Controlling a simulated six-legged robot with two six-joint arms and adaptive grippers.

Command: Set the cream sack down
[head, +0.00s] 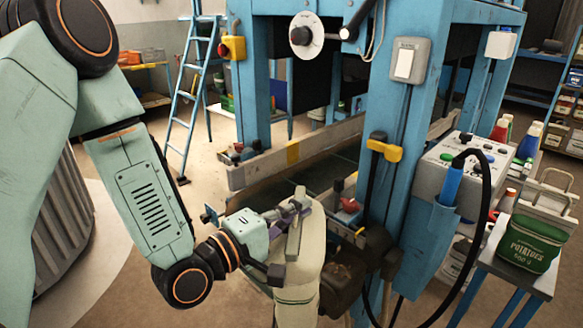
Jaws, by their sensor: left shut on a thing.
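The cream sack (302,265) hangs upright in the lower middle of the head view, in front of the blue machine frame. It has dark stripes low on its side, and its bottom is cut off by the picture edge. My left gripper (293,228) is shut on the sack's top, with its fingers across the gathered cloth. I cannot see what is under the sack. My right gripper is not in view.
A blue machine frame (404,140) stands close behind and right of the sack. A dark lumpy thing (343,288) is close on its right. A green potatoes sack (528,243) sits on a small table at the right. A blue ladder (190,90) stands at the back left.

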